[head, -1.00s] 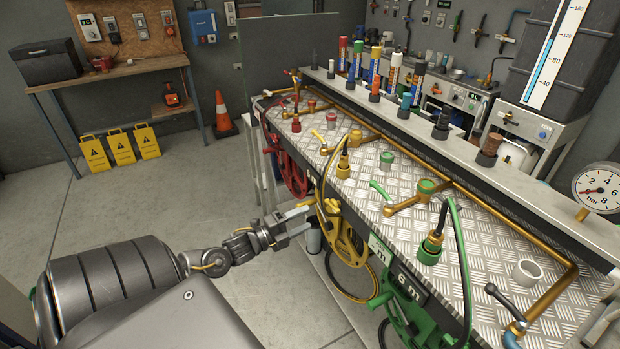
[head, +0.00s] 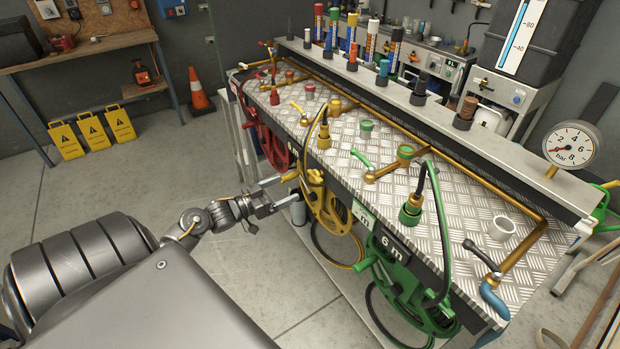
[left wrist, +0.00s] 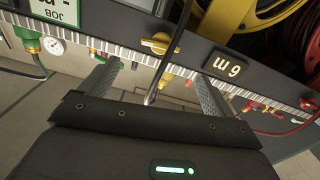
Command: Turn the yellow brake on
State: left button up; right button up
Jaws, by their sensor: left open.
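The yellow brake (left wrist: 160,43) is a small yellow knob on the dark front panel in the left wrist view. It lies just beyond the fingertips, roughly between them, and a dark hose passes in front of it. In the head view the yellow reel (head: 328,208) hangs on the bench front, with the yellow brake (head: 290,176) at its upper left. My left gripper (head: 280,192) is open beside it, and its open fingers also show in the left wrist view (left wrist: 157,72). I cannot tell whether a finger touches the brake. My right gripper is out of view.
A red reel (head: 272,147) and a green reel (head: 400,277) flank the yellow one. The chequered bench top (head: 460,215) carries brass pipes, valves and hoses. A label plate (left wrist: 229,68) sits beside the brake.

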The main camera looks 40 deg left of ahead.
aim_at(313, 176)
pick_arm(q)
jog(key=p+x, duration=0.1)
jog(key=x, duration=0.9)
jog(key=shift+w, duration=0.1)
